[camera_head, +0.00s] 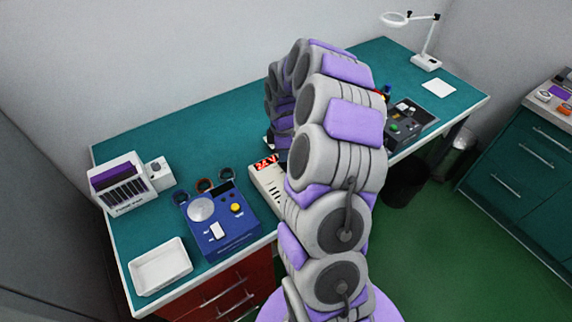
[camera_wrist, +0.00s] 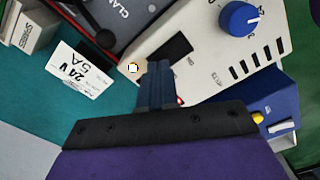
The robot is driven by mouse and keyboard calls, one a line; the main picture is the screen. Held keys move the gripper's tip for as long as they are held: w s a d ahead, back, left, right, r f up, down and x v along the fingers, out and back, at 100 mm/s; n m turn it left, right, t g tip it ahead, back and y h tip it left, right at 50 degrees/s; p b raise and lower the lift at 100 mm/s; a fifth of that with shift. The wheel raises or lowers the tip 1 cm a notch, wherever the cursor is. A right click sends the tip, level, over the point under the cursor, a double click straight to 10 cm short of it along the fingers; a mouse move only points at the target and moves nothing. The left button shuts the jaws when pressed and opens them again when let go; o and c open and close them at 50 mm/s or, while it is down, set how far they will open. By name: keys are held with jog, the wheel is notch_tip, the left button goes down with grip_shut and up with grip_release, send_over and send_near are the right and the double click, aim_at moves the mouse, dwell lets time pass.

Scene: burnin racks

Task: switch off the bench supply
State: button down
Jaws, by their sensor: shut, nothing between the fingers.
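The bench supply is a beige box (camera_head: 268,186) on the teal bench, lit red at its top, partly hidden behind my arm in the head view. In the wrist view its beige face (camera_wrist: 213,73) shows a large blue knob (camera_wrist: 240,19), a dark rectangular opening or part (camera_wrist: 172,55) and several slots. My gripper (camera_wrist: 158,66) is shut and empty, its fingertips over the supply's face beside the dark rectangle. A small red spot (camera_wrist: 181,99) shows beside the fingers. Whether the fingers touch the face I cannot tell. In the head view my gripper is hidden behind my arm.
A white card marked 24 V 5A (camera_wrist: 82,75) lies beside the supply. A blue box (camera_head: 216,222) with a yellow knob stands to its left. A white tray (camera_head: 160,266) and a white rack (camera_head: 123,183) are further left. A dark device (camera_head: 410,122) is at the right.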

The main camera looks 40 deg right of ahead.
jog(key=shift+f, duration=0.55)
dwell(0.4)
jog(key=shift+r+p, duration=1.7)
jog(key=shift+r, duration=1.8)
